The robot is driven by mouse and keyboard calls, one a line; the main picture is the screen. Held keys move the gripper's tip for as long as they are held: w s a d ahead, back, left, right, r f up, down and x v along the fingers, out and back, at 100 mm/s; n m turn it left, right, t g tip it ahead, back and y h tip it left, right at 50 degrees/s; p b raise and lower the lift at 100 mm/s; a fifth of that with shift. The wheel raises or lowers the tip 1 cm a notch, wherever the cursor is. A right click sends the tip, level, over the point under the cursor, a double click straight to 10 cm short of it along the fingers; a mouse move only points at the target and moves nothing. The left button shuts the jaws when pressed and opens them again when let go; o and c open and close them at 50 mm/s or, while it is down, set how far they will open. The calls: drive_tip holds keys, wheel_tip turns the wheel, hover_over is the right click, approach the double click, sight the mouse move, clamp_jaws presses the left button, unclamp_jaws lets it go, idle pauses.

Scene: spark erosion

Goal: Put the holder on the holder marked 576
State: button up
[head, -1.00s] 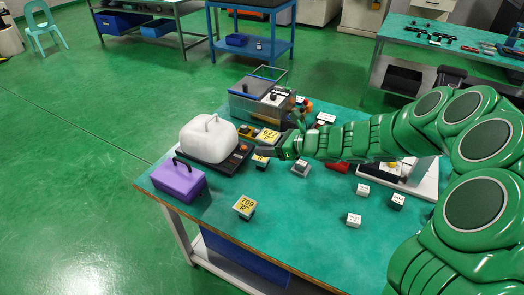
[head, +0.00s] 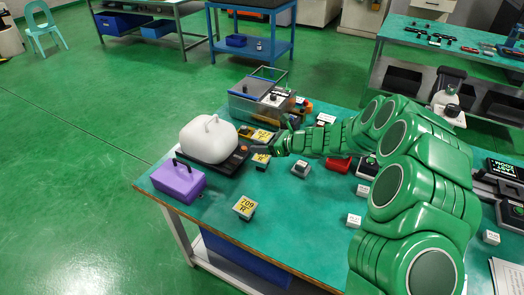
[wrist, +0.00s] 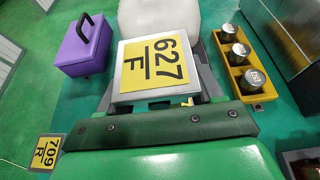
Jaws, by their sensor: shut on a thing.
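My gripper (head: 264,149) is shut on a silver square holder with a yellow label 627 F (wrist: 160,65). In the head view this held holder (head: 262,135) is raised near the white domed thing, at the far left of the table. A second yellow-labelled holder (head: 261,159) is just below my gripper in the picture; its number is too small to read. A holder marked 709 R (head: 244,207) sits apart near the front edge; it also shows in the wrist view (wrist: 46,150). I cannot read 576 on any label.
The white domed thing (head: 208,138) stands on a dark base, beside a purple box (head: 177,180). A yellow tray (wrist: 262,92) holds metal cylinders. A grey metal block (head: 301,169) and small white-labelled blocks (head: 354,220) lie to the right. The front middle table is mostly clear.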

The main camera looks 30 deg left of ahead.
sight(262, 156)
drive_tip(key=shift+w+a+f, duration=0.25)
drive_tip(key=shift+w+f, duration=0.1)
drive_tip(key=shift+f, duration=0.1)
drive_tip(key=shift+w+a+f, duration=0.2)
drive_tip(key=shift+f, duration=1.6)
drive_tip(key=shift+f, duration=0.15)
drive_tip(key=o, duration=1.6)
drive_tip(key=shift+c, duration=0.2)
drive_tip(key=shift+d, duration=0.15)
drive_tip(key=v, duration=1.2)
